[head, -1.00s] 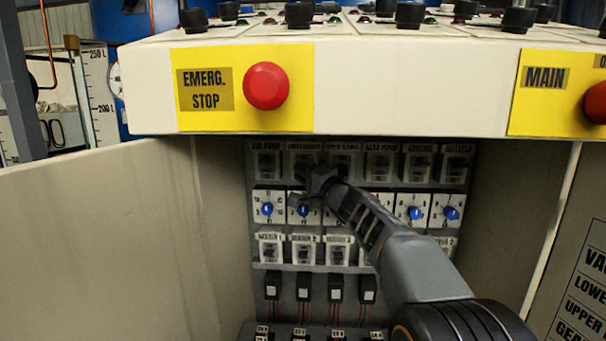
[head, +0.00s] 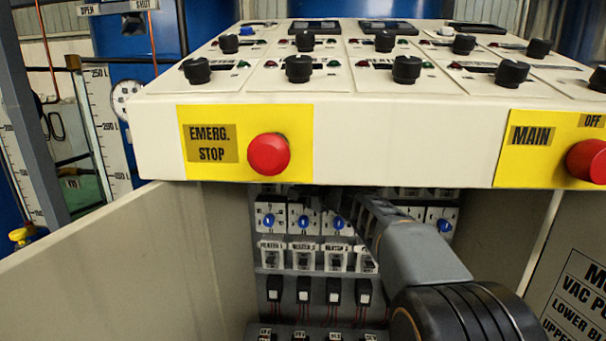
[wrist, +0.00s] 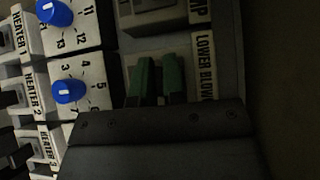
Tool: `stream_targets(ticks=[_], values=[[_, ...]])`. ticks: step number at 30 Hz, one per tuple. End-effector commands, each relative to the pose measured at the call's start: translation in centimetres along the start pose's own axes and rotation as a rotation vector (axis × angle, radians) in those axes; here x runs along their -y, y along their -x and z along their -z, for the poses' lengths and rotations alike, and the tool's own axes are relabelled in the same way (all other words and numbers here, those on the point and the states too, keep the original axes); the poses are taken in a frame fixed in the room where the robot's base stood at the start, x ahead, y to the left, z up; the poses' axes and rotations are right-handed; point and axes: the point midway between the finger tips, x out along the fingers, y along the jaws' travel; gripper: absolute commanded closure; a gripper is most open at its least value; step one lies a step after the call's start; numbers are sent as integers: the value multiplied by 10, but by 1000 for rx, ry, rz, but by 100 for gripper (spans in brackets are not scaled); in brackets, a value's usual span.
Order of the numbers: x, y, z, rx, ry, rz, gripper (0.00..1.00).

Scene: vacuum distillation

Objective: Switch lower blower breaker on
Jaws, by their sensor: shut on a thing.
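The lower blower breaker (wrist: 205,68) is in the wrist view, marked by its label, which reads sideways. My gripper (wrist: 160,76) has its two green fingers at this breaker, one on either side of its small switch lever. The gripper is shut on the lever, which is mostly hidden between the fingers, so its position cannot be told. In the head view my arm reaches under the console's front edge, and the gripper tip and the lower blower breaker are hidden there.
The console (head: 400,130) overhangs the cabinet, with a red emergency stop button (head: 268,155) and a main switch (head: 588,160). Dials with blue knobs (head: 303,222) and heater breakers (head: 304,256) sit below. A neighbouring breaker (wrist: 152,18) is close to the fingers. A cabinet panel (head: 110,240) stands left.

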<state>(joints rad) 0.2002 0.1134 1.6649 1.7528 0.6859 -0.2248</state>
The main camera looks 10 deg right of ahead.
Motion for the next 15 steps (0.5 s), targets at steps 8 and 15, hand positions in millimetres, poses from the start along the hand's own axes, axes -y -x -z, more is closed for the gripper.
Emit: stream_targets(ticks=[8,15], values=[[0,0,0,-2,-6,-4,100],[0,0,0,-2,-5,-4,74]])
